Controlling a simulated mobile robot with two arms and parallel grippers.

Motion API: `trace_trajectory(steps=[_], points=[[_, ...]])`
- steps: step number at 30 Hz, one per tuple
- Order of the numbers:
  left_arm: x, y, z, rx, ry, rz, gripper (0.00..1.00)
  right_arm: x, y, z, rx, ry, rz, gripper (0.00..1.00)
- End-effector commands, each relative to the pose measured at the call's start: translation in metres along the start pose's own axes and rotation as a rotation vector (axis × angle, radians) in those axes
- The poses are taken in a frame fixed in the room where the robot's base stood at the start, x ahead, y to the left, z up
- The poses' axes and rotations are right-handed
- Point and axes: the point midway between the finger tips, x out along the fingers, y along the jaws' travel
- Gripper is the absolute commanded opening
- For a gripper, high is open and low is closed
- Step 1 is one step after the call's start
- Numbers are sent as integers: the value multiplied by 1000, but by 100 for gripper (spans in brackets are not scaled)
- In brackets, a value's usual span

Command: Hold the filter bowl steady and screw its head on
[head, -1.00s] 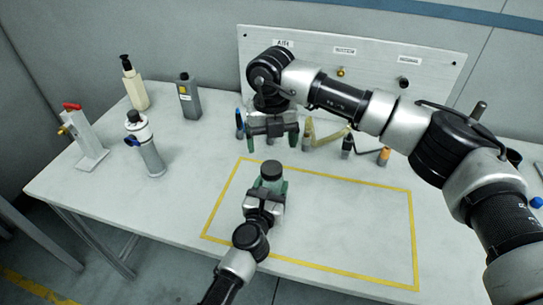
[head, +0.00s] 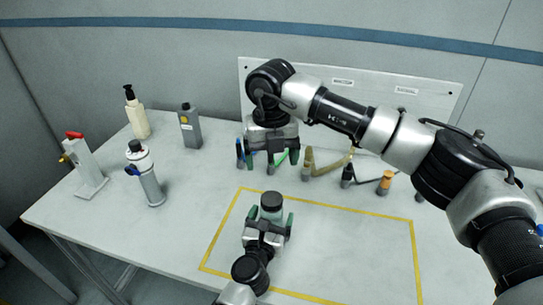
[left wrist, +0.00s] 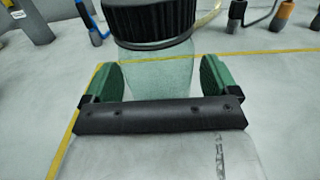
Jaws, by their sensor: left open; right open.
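The filter bowl (left wrist: 155,75) is translucent pale green and stands upright inside the yellow outline. Its black ribbed head (head: 271,198) sits on top of it; I cannot tell how tightly. My left gripper (head: 268,222) is open, with one green finger on each side of the bowl. In the left wrist view, gaps show between these fingers (left wrist: 158,80) and the bowl. The black head (left wrist: 150,20) is cut off by the top edge there. My right gripper (head: 272,158) is open and empty, pointing down above and behind the bowl.
At the left stand a cream pump bottle (head: 137,113), a grey bottle (head: 190,127), a white canister (head: 147,177) and a red-handled stand (head: 85,165). Several tools (head: 385,183) line the back below a labelled panel (head: 420,85). The yellow-outlined area (head: 411,235) right of the bowl is clear.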

Motion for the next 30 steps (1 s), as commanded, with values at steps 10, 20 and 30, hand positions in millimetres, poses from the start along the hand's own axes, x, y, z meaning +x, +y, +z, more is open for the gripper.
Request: trace_trajectory(steps=[10, 20, 30], points=[[-33, 0, 0, -1, 3, 0, 89, -5, 0, 0, 0, 0, 0, 84], [-94, 0, -2, 0, 2, 0, 89, -3, 0, 0, 0, 0, 0, 84], [-108, 0, 0, 0, 0, 0, 89, -3, 0, 0, 0, 0, 0, 84]])
